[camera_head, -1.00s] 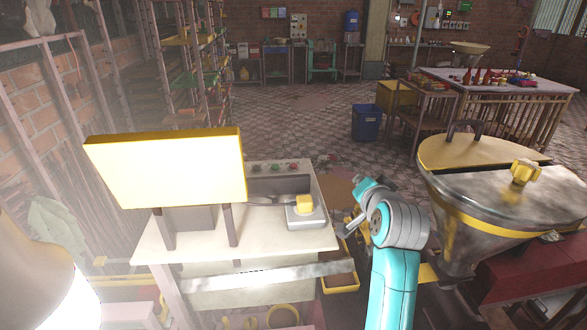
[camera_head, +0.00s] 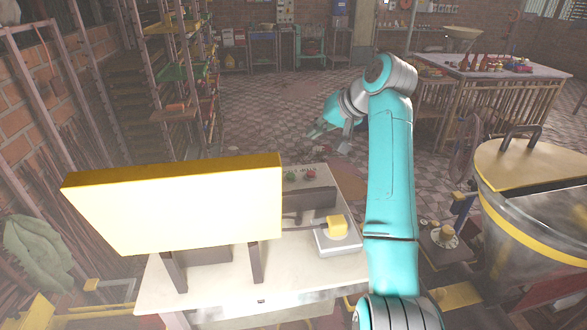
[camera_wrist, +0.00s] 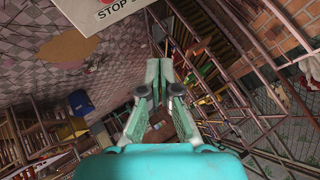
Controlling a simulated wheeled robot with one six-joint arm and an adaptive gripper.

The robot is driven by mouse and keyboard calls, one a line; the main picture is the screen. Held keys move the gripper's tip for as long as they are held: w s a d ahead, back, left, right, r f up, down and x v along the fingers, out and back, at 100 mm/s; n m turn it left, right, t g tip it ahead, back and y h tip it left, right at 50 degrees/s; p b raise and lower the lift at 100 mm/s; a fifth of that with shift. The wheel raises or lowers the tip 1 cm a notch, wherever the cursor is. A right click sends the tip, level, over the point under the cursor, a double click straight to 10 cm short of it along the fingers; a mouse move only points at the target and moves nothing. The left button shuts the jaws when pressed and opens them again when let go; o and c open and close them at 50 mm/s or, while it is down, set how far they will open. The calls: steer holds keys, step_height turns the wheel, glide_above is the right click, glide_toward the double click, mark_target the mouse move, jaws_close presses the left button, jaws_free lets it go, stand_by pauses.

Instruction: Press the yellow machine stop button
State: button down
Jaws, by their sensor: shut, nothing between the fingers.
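The machine with the big yellow panel (camera_head: 170,210) stands in front of me in the head view. Its cream top (camera_head: 290,275) carries a grey box with a yellow block (camera_head: 337,225). A green button (camera_head: 291,175) and a red button (camera_head: 310,174) sit on its far control plate. In the wrist view, part of a white plate lettered "STOP" (camera_wrist: 112,13) shows at the top edge, with a bit of red cut off by the frame. My gripper (camera_head: 316,131) is shut and empty, beyond and above the control plate in the picture. Its fingers (camera_wrist: 153,78) meet in the wrist view.
A metal hopper with a yellow lid (camera_head: 535,160) stands close on the right. A table with red bottles (camera_head: 490,68) is farther right. Racks (camera_head: 180,75) line the left. The tiled floor (camera_head: 260,110) behind the machine is open.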

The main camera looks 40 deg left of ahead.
mark_target(313, 173)
steer(key=shift+a, duration=0.15)
steer(key=shift+f, duration=4.4)
steer(key=shift+f, duration=0.15)
steer(key=shift+f, duration=0.3)
steer(key=shift+f, duration=0.5)
steer(key=shift+r, duration=0.95)
steer(key=shift+r, duration=0.1)
steer(key=shift+r, duration=2.4)
